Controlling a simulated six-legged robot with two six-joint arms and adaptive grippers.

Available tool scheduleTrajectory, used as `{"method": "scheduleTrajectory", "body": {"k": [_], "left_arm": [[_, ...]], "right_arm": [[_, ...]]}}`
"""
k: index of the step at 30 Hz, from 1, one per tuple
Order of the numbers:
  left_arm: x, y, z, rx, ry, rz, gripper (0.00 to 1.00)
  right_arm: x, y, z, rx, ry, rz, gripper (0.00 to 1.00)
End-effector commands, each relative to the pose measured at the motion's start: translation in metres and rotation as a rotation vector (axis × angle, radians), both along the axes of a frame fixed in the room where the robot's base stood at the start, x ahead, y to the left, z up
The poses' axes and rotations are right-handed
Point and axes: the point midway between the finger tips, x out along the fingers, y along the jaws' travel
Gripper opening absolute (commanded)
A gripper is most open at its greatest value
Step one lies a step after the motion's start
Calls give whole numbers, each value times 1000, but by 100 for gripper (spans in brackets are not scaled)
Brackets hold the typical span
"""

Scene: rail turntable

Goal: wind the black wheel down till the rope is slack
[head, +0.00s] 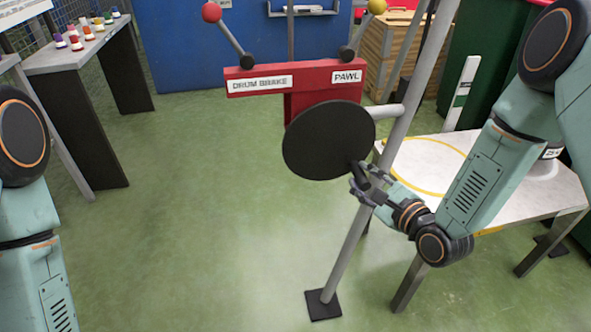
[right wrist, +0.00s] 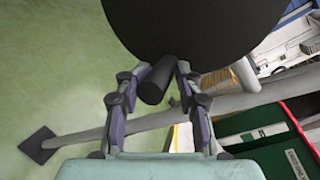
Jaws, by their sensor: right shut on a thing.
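The black wheel (head: 325,140) is a round disc on a grey shaft, in front of the red housing. It also shows large at the top of the right wrist view (right wrist: 200,28). My right gripper (head: 362,180) is at the wheel's lower right edge. In the right wrist view its two fingers stand on either side of the wheel's short black handle (right wrist: 157,82), shut on it. My left gripper is out of view; only part of my left arm shows at the left edge. I cannot pick out the rope for certain.
The red housing (head: 300,80) bears the labels DRUM BRAKE and PAWL, with a red-knobbed lever (head: 230,35) and a yellow-knobbed lever (head: 362,28). A slanting grey post (head: 345,255) stands close by the right gripper. A white table (head: 420,175) is at right.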

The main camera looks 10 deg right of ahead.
Motion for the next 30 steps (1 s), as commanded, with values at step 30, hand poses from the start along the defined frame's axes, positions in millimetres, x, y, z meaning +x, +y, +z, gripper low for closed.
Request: {"method": "scheduleTrajectory", "body": {"k": [30], "left_arm": [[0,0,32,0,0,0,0]], "right_arm": [[3,-12,19,-204,-11,-4,0]]}}
